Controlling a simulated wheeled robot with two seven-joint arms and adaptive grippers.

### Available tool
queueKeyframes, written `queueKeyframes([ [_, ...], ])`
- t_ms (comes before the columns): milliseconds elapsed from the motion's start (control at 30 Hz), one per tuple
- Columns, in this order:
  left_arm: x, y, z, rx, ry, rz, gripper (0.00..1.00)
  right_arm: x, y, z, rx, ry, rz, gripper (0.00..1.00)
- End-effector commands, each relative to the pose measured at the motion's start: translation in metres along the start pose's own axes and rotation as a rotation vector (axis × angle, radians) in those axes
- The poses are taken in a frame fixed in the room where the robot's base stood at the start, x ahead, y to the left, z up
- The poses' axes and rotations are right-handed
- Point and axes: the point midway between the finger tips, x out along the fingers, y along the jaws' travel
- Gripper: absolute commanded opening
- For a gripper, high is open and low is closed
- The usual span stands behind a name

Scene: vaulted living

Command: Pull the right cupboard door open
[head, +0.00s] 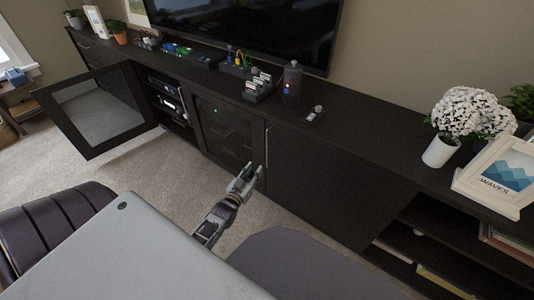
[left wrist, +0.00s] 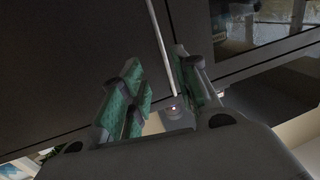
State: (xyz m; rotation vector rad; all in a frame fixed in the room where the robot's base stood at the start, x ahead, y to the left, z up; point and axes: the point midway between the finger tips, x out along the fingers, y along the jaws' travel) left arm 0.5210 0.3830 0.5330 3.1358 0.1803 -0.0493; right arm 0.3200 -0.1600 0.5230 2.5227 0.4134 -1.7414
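The right cupboard door (head: 325,190) is a plain dark panel, closed flush with the front of the long low cabinet. Its slim upright metal bar handle (head: 266,149) is near its left edge. My left gripper (head: 249,172) is in front of the cabinet by the handle's lower end. In the left wrist view the green-padded fingers (left wrist: 157,65) are apart, and the pale handle (left wrist: 161,45) runs in the gap between them. I cannot tell whether it is within the fingers' reach or just beyond; no finger is clearly touching it. My right gripper is not in view.
A closed glass door (head: 225,130) adjoins on the left; another glass door (head: 98,107) stands open further left. On top are a dark cylinder (head: 292,80), a small device (head: 315,115), white flowers (head: 468,115) and a picture frame (head: 500,178). Carpet (head: 150,172) is clear before the cabinet.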

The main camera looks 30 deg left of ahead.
Motion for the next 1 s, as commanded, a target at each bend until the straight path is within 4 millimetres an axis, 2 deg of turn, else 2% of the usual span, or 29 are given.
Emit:
queueKeyframes([
  [200,0.001,-0.003,-0.009,-0.001,0.033,-0.004,0.31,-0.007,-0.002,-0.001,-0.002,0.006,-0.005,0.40],
  [667,0.005,-0.003,-0.009,-0.001,0.032,-0.003,0.31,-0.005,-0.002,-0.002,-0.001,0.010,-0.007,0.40],
  [1000,0.027,-0.003,-0.010,-0.001,0.033,-0.003,0.31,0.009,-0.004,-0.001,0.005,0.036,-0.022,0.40],
])
